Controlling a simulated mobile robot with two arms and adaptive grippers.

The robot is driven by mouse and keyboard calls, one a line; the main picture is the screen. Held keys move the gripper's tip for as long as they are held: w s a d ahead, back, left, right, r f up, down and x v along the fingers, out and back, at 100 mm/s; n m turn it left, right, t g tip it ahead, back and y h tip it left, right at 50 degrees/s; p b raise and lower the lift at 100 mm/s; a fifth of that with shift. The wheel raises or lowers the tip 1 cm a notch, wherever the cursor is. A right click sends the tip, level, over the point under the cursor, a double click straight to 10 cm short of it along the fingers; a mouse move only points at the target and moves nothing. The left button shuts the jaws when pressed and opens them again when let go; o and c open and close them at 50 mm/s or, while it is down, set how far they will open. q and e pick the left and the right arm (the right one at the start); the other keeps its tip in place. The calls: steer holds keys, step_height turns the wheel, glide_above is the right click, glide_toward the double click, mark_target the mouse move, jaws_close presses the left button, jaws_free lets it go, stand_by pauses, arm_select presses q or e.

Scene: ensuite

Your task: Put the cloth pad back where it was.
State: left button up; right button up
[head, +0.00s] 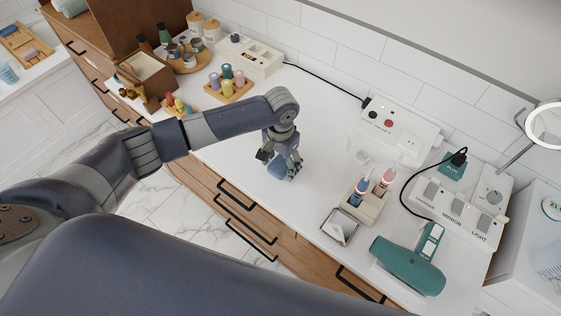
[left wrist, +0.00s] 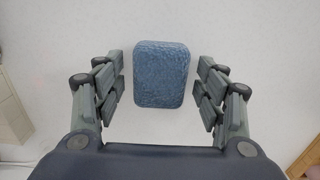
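The cloth pad (left wrist: 160,75) is a blue, textured block with rounded corners. In the left wrist view it shows between the two fingers, with a gap on each side, against the white counter. In the head view part of the cloth pad (head: 276,171) shows on the counter below my left gripper (head: 284,165), which hides the rest. My left gripper is open and points down over the pad; its fingers do not touch it in the wrist view. My right gripper is in neither view.
To the right stand a two-slot holder (head: 363,203) with toothbrushes, a small metal-framed tray (head: 340,227), a green hair dryer (head: 408,265) and a switch panel (head: 460,212). Colored bottles in a wooden rack (head: 228,94) stand to the left. The counter (head: 325,130) around the gripper is clear.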

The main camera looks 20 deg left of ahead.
mark_target(281, 163)
arm_select(q)
step_height(281, 163, up, 12)
steer(key=b, duration=0.1)
steer(key=shift+r+b, duration=0.15)
steer(key=shift+b, duration=0.25)
stand_by(0.5)
